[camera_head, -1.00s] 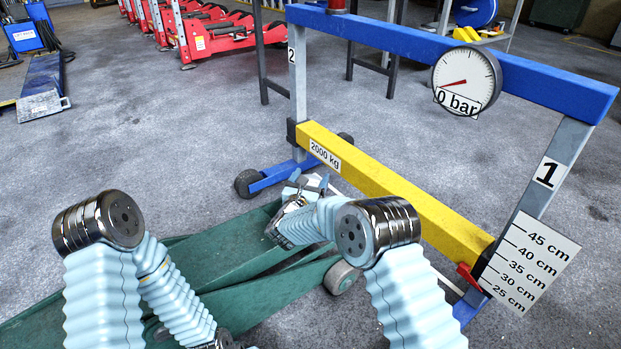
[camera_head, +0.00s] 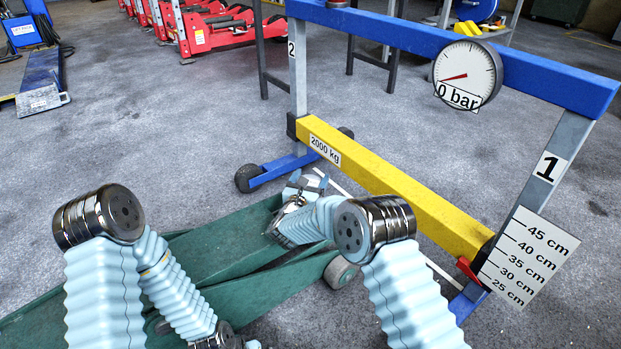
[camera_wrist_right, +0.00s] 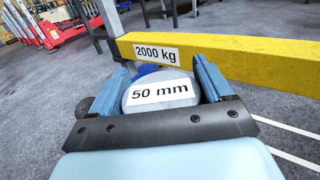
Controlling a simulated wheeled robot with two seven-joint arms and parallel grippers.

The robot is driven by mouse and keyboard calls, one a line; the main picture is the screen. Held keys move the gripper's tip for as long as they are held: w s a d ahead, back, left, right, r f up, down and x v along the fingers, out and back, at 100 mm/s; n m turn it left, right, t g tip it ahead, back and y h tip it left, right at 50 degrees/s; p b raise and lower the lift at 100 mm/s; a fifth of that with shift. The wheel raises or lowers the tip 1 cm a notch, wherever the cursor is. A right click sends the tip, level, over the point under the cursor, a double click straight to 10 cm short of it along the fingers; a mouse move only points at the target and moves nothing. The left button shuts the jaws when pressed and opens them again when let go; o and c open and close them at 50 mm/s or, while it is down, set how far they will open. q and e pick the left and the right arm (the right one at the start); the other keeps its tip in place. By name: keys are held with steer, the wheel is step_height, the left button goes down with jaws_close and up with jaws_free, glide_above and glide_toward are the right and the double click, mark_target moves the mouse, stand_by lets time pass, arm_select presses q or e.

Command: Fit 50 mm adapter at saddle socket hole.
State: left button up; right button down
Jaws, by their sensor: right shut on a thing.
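The grey 50 mm adapter (camera_wrist_right: 160,95), with its label facing the camera, sits between the blue fingers of my right gripper (camera_wrist_right: 163,85) in the right wrist view. The right gripper (camera_head: 307,187) is shut on it. In the head view this gripper is over the front end of the green trolley jack (camera_head: 215,250), on the near side of the yellow beam. The saddle socket hole is hidden, so I cannot tell whether the adapter touches the jack. My left arm reaches down at the lower left, but its gripper is out of view.
The yellow beam (camera_head: 390,190), marked 2000 kg, crosses beyond my right gripper. It belongs to a blue test frame (camera_head: 400,38) with a pressure gauge (camera_head: 467,74) and a height scale (camera_head: 528,257). Red jacks (camera_head: 215,30) stand farther back. The grey floor left of the frame is clear.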

steer(key=shift+f, duration=0.35)
steer(key=shift+c, duration=0.4)
jaws_free()
steer(key=shift+o, duration=0.4)
steer(key=shift+f, duration=0.25)
steer(key=v, duration=0.7)
steer(key=p+v, duration=0.1)
steer(key=v, duration=0.5)
steer(key=shift+s+a+r, duration=0.1)
steer(key=shift+s+r, duration=0.1)
steer(key=shift+s, duration=0.2)
